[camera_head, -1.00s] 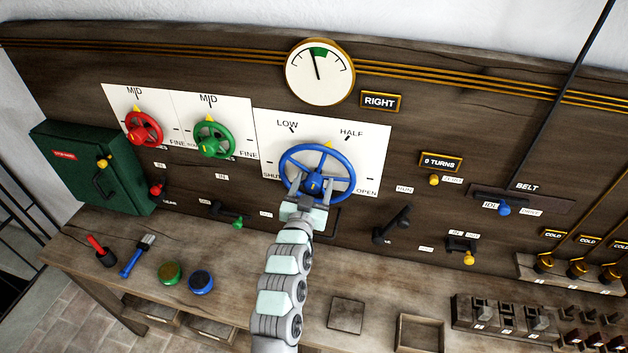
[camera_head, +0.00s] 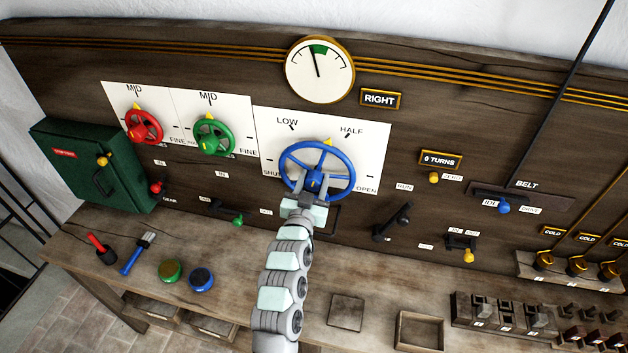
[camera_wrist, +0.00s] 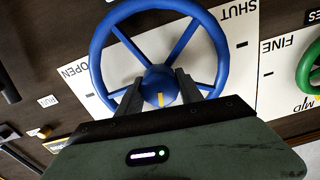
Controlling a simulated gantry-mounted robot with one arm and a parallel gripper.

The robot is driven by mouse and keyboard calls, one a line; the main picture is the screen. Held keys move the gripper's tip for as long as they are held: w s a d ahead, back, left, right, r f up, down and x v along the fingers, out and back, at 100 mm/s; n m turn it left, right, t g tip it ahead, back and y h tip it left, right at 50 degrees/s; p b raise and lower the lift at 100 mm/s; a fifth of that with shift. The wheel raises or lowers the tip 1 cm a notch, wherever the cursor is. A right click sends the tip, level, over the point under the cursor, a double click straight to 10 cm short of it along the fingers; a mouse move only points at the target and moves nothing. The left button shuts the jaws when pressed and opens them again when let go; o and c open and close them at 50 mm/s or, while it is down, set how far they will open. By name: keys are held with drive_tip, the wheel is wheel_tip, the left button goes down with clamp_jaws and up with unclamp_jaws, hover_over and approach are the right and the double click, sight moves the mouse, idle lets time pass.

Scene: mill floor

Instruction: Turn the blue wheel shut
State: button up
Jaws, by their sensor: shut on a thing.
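The blue wheel (camera_head: 345,157) is mounted on the wall panel in front of a white dial plate (camera_head: 376,140) marked LOW, HALF, SHUT and OPEN. Its yellow rim mark (camera_head: 328,143) sits at the top, between LOW and HALF. My gripper (camera_head: 310,188) is at the wheel's hub from below. In the wrist view the two dark fingers (camera_wrist: 159,95) stand either side of the blue hub (camera_wrist: 158,79), which bears a yellow stripe. The gripper is shut on the hub. The fingers hide part of the lower rim and spokes.
A red wheel (camera_head: 147,127) and a green wheel (camera_head: 214,135) are to the left. A black lever (camera_head: 397,221) is at the lower right of the blue wheel. The bench (camera_head: 240,254) below holds a red-handled tool, a brush and two round tins. A gauge (camera_head: 320,71) hangs above.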

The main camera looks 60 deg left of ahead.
drive_tip(key=shift+c, duration=0.9)
drive_tip(key=n+b, duration=0.2)
drive_tip(key=n, duration=0.2)
drive_tip(key=shift+s+f+n, duration=0.1)
drive_tip(key=shift+f+n, duration=0.05)
drive_tip(key=shift+n, duration=0.15)
drive_tip(key=n+b, duration=0.1)
drive_tip(key=n, duration=0.9)
drive_tip(key=shift+a+n, duration=0.1)
drive_tip(key=shift+n, duration=0.3)
drive_tip(key=n, duration=0.5)
